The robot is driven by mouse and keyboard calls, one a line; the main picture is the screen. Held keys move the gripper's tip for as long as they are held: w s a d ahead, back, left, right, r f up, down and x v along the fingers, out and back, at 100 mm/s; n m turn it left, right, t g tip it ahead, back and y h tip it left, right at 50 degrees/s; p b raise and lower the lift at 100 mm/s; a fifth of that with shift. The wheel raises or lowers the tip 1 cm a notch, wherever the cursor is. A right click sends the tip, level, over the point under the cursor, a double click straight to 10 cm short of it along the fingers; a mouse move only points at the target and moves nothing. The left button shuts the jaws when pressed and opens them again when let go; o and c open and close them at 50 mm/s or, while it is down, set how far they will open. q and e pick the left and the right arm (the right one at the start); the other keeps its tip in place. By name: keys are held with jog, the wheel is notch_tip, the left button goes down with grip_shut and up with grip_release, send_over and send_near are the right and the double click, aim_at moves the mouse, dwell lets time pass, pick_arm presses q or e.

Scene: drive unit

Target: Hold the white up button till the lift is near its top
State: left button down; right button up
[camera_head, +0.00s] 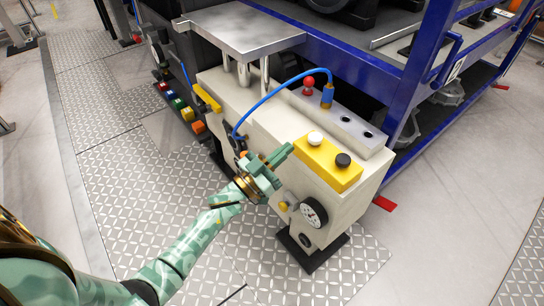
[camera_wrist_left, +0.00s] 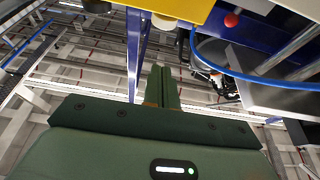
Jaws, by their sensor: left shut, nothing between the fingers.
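The white button (camera_head: 315,138) sits on a yellow control box (camera_head: 325,168) on top of the cream cabinet, beside a black button (camera_head: 343,160). My left gripper (camera_head: 288,150) is shut and empty, just left of the white button and apart from it in the head view. In the left wrist view my closed fingers (camera_wrist_left: 161,88) point up the picture, with the yellow box (camera_wrist_left: 185,9) and white button (camera_wrist_left: 163,21) beyond them. The lift's grey plate (camera_head: 240,28) stands on posts above the cabinet. My right gripper is not in view.
A red knob (camera_head: 308,85) and a blue hose (camera_head: 263,92) are behind the yellow box. A dial gauge (camera_head: 313,212) is on the cabinet front. A blue frame (camera_head: 430,70) stands behind. The tread-plate floor (camera_head: 140,190) at left is largely clear.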

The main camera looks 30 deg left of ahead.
pick_arm(q)
jog(key=shift+v, duration=1.45)
